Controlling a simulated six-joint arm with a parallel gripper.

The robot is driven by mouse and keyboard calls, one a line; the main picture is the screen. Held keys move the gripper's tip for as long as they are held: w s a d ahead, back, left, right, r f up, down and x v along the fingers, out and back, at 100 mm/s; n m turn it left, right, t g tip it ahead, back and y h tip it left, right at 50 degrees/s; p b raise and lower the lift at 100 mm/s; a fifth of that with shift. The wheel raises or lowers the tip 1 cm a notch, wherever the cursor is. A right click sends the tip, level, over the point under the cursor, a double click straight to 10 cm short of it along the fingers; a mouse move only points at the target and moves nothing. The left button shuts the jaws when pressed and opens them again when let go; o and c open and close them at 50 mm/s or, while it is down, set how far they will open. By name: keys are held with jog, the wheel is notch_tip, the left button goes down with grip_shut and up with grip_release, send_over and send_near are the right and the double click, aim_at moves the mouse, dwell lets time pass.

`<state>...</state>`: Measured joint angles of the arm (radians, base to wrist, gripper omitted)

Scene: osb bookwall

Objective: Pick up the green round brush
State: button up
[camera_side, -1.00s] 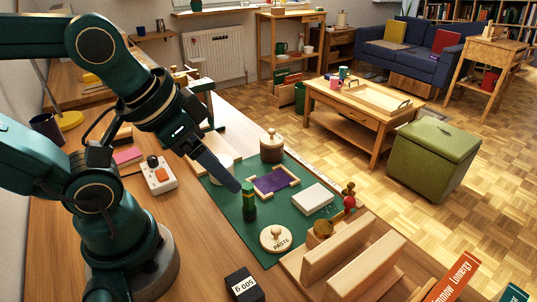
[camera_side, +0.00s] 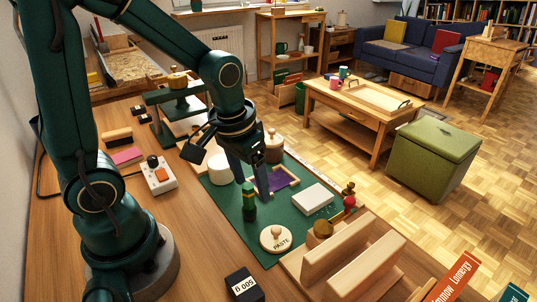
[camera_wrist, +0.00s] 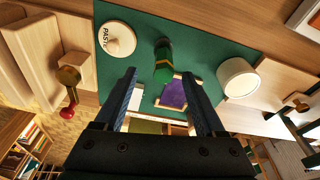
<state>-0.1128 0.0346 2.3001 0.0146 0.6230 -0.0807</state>
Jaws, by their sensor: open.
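The green round brush (camera_side: 249,203) stands upright on the green mat (camera_side: 226,197), with a dark green body and a brownish band near its top. It also shows in the wrist view (camera_wrist: 163,64), beyond the fingertips and roughly between their lines. My gripper (camera_side: 254,188) points down above the mat, just behind and beside the brush in the side view. In the wrist view my gripper (camera_wrist: 163,80) has its two dark fingers wide apart with nothing held between them. The brush appears apart from both fingers.
A purple piece in a wooden frame (camera_side: 289,178) lies close behind the gripper. A white pot (camera_side: 219,168), a lidded wooden jar (camera_side: 272,147), a white block (camera_side: 313,198) and the PASTE lid (camera_side: 276,239) surround the brush. Wooden boards (camera_side: 340,250) stand at front right.

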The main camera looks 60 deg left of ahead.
aim_at(251, 204)
jog(key=shift+s+a+f+g, duration=0.1)
jog(key=shift+s+f+g, duration=0.1)
jog(key=shift+f, duration=0.3)
jog(key=shift+s+a+f+g, duration=0.1)
jog(key=shift+f+g, duration=0.1)
jog(key=shift+f, duration=0.3)
jog(key=shift+w+f, duration=0.15)
jog(key=shift+f, duration=1)
jog(key=shift+w+f, duration=0.15)
jog(key=shift+f, duration=0.95)
grip_shut()
